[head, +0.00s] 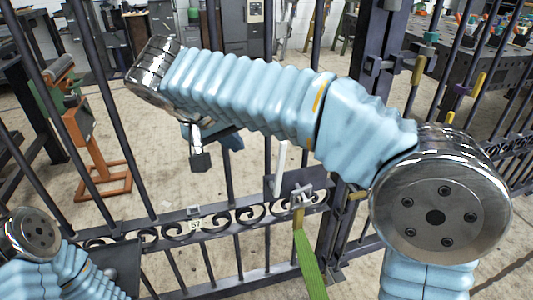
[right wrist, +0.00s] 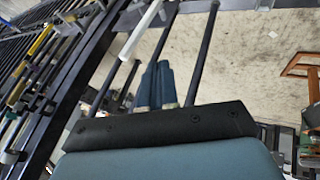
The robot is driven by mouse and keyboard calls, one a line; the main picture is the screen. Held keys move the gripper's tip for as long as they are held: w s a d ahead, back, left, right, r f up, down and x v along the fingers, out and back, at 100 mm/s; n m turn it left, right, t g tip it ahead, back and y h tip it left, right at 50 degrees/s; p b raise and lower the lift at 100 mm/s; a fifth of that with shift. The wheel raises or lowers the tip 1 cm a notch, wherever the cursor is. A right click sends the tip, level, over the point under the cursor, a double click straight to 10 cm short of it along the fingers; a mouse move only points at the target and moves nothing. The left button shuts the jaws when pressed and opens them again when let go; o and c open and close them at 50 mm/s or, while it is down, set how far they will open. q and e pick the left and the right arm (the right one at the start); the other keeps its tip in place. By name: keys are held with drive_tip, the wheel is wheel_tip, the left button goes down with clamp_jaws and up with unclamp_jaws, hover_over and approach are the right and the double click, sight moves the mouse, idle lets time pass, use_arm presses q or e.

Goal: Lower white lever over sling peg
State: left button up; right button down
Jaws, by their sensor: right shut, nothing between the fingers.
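The white lever (head: 281,155) stands nearly upright by a dark plate (head: 290,183) on the gate. It also shows in the right wrist view (right wrist: 141,30), slanting at the top. A green sling (head: 310,265) hangs below the plate from a tan end loop (head: 298,217). The peg there is small and hard to make out. My right gripper (head: 230,140) is under my right forearm, left of the lever and apart from it. Its fingers (right wrist: 156,84) are together and empty in the right wrist view. My left arm shows at the lower left, but its gripper does not.
The gate's dark bars and scrollwork rail (head: 240,220) cross the view. A thick gate post (head: 335,235) stands right of the sling. An orange stand (head: 98,160) is behind the bars at left. Pale floor lies beyond the gate.

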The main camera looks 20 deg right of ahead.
sight(280, 156)
drive_tip(key=w+d+f, duration=0.4)
drive_tip(key=d+f, duration=0.4)
drive_tip(key=shift+d+f+b, duration=0.15)
drive_tip(key=shift+f+b, duration=0.1)
drive_tip(key=shift+b, duration=0.15)
drive_tip(key=shift+d+r+y, duration=0.1)
drive_tip(key=shift+d+y, duration=0.7)
drive_tip(key=shift+d, duration=0.35)
drive_tip(key=d+f+m+y+b, duration=0.3)
drive_tip(key=d+f+y+b, duration=0.5)
drive_tip(key=d+f+y, duration=0.3)
drive_tip(key=d+y, duration=0.2)
drive_tip(key=shift+w+d+y+b, duration=0.2)
drive_tip(key=shift+d+y+b, duration=0.05)
drive_tip(key=shift+y+b, duration=0.1)
